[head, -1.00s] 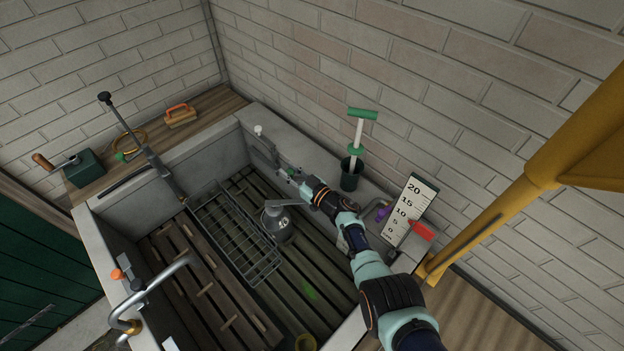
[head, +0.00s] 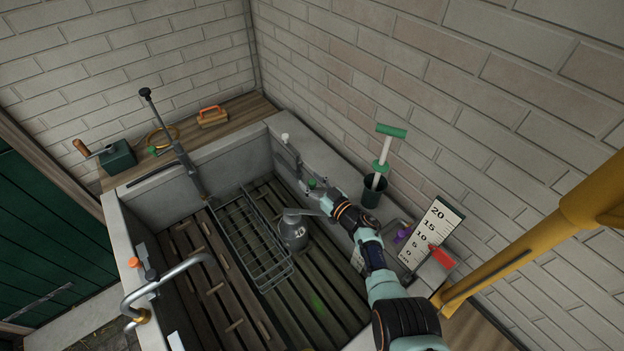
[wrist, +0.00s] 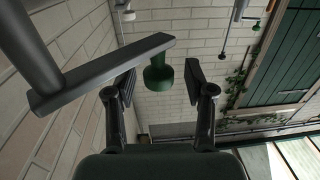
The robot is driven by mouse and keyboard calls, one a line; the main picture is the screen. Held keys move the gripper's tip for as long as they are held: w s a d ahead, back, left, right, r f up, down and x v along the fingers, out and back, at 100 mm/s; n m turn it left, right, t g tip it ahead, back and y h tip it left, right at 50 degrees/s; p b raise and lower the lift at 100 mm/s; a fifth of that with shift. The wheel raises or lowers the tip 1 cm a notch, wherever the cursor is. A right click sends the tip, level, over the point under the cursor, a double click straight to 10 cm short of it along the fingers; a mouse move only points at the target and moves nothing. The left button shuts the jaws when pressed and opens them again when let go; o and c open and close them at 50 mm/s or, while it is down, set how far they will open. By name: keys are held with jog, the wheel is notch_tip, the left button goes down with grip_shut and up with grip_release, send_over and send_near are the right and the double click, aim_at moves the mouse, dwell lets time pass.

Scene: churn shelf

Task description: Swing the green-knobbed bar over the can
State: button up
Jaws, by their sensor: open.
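The green knob (wrist: 158,75) sits at the end of a flat dark grey bar (wrist: 100,75) in the wrist view. My gripper (wrist: 160,84) is open, with one finger on each side of the knob. A gap shows between the knob and the right finger; I cannot tell whether the left finger touches it. In the head view a small green knob (head: 311,183) shows near the trough's back wall, close to my gripper (head: 325,199). The grey metal can (head: 293,236) stands on the slats, left of and below my gripper. A grey arm-like piece reaches across its top.
A wire rack (head: 252,243) lies left of the can. A curved metal pipe (head: 165,282) rises at the front left.

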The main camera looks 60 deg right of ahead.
notch_tip(320, 180, up, 10)
dwell(0.5)
dwell(0.5)
